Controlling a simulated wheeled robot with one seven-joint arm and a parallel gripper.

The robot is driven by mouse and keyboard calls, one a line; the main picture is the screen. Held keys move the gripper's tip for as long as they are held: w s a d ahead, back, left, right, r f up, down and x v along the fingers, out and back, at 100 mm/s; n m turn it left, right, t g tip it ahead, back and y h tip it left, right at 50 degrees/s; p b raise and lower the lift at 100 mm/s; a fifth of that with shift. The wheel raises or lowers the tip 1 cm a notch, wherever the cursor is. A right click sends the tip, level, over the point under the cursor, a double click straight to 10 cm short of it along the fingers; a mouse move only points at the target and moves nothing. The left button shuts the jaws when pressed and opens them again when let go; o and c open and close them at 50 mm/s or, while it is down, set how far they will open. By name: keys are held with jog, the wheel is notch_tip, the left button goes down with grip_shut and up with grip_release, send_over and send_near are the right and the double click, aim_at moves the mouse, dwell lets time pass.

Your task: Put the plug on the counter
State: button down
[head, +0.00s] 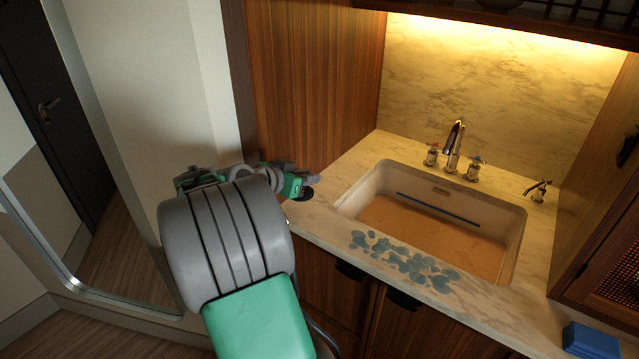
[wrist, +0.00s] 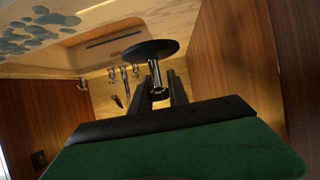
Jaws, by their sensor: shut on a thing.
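My gripper (head: 303,182) is at the left end of the counter, beside the wooden side panel. In the wrist view, its two dark fingers (wrist: 163,88) are shut on the metal stem of the plug. The plug (wrist: 150,50) is a flat black disc on a short shiny stem, its disc beyond the fingertips. In the head view the plug (head: 306,194) is a small dark shape just under the gripper, over the counter's left front corner. The pale marble counter (head: 345,165) surrounds the sink. I cannot tell whether the plug touches it.
The sink basin (head: 375,190) is right of my gripper, with an orange-brown floor and a dark blue stick (head: 438,209). A tap (head: 454,148) stands behind it. Blue-grey patches (head: 405,262) cover the front counter strip. A blue block (head: 590,342) is at lower right.

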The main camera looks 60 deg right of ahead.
jog(key=w+d+f, duration=0.1)
jog(key=d+f, duration=0.1)
jog(key=w+d+f+p, duration=0.1)
jog(key=d+f, duration=0.2)
jog(key=w+d+f+p, duration=0.1)
jog(key=d+f, duration=0.1)
jog(key=d, duration=0.1)
jog(key=shift+d+f, duration=0.15)
jog(key=shift+f, duration=0.1)
notch_tip(320, 180, down, 2)
jog(key=shift+d+f+p, duration=0.1)
jog(key=shift+f+p, duration=0.15)
jog(key=shift+p, duration=0.55)
jog(key=shift+f, duration=0.35)
jog(key=shift+f+b, duration=0.25)
jog(key=shift+b, duration=0.1)
jog(key=c, duration=1.3)
grip_release()
jog(key=shift+o, duration=0.2)
jog(key=shift+r, duration=0.2)
jog(key=b+v, duration=0.2)
jog(key=v, duration=1)
